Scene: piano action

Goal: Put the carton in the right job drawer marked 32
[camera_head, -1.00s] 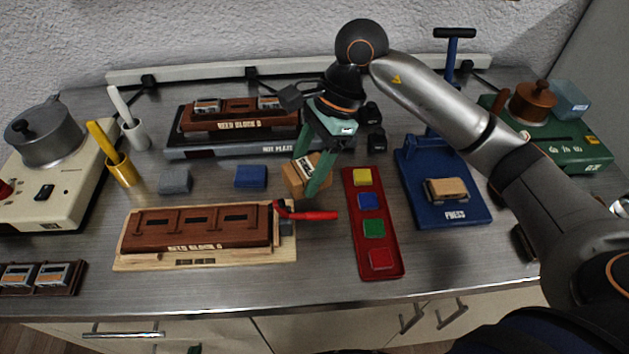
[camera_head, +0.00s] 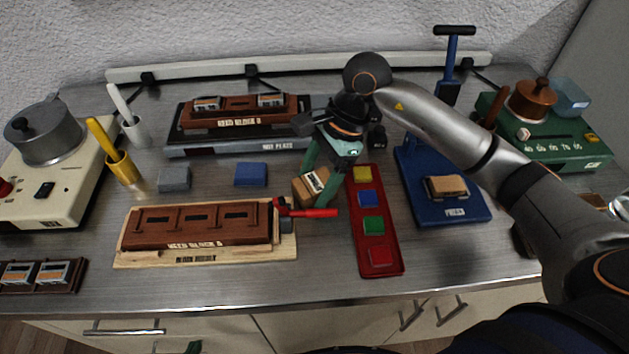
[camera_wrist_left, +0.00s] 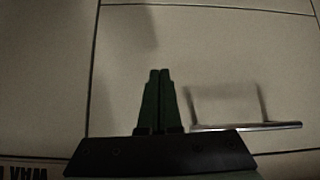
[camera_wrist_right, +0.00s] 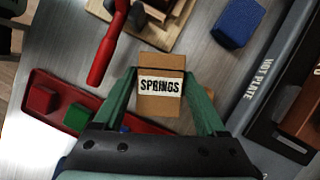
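The brown carton (camera_head: 309,189), labelled SPRINGS, is between the fingers of my right gripper (camera_head: 324,172), above the middle of the bench. In the right wrist view the carton (camera_wrist_right: 160,94) sits between the two green fingers, which lie against its sides. My right gripper (camera_wrist_right: 160,82) looks shut on it. In the left wrist view my left gripper (camera_wrist_left: 158,76) has its fingers together and empty, in front of pale drawer fronts (camera_wrist_left: 215,50) with a bar handle (camera_wrist_left: 245,126) at right. No drawer marked 32 can be read.
A red lever (camera_head: 312,213) on the wooden block holder (camera_head: 285,248) is close to the carton. A red tray (camera_head: 388,268) of coloured blocks is just to its right. A blue press (camera_head: 420,205) stands farther right. Cabinet handles (camera_head: 123,333) show below the bench's front edge.

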